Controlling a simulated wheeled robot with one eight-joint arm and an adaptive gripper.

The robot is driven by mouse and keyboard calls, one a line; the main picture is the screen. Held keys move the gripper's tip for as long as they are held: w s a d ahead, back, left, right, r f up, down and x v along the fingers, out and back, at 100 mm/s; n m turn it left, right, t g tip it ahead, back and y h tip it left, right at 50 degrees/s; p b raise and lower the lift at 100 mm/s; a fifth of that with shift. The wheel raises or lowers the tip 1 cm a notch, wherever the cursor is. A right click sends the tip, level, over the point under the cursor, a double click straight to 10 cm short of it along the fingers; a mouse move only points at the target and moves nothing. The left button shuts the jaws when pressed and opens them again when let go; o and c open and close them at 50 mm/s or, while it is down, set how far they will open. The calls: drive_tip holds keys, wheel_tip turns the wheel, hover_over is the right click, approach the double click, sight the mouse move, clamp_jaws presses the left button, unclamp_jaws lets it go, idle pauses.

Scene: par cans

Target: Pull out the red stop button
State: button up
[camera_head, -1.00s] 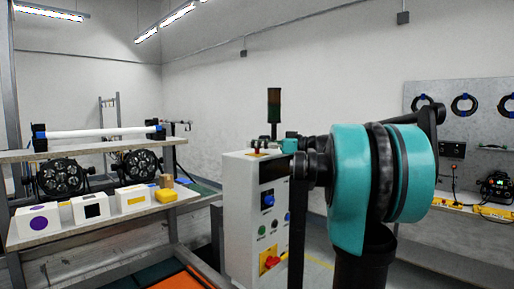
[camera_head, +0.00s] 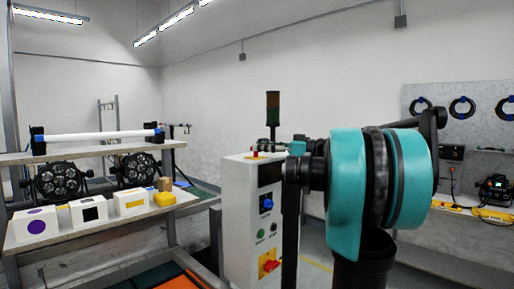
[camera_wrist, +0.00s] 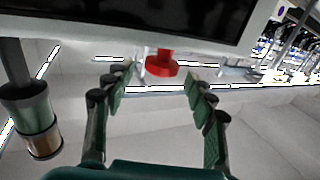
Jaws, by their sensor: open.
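The red stop button (camera_wrist: 162,66) shows in the wrist view as a round red cap on a short red stem, at the edge of the pale cabinet. In the head view, a small red spot on top of the white control cabinet (camera_head: 238,205) appears to be the same button (camera_head: 255,154). My gripper (camera_wrist: 159,75) is open and empty. In the wrist view its two fingers stand to the left and right of the button, with visible gaps on both sides. Whether the fingertips are level with the cap in depth I cannot tell.
A stack light (camera_head: 273,115) rises by the cabinet top and shows at the wrist view's left (camera_wrist: 30,120). A red-and-yellow rotary switch (camera_head: 269,266) sits low on the cabinet front. A shelf (camera_head: 110,232) with boxes stands left, a workbench with yellow power strips (camera_head: 492,215) right.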

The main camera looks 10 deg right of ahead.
drive_tip(key=v, duration=0.9)
drive_tip(key=shift+d, duration=0.1)
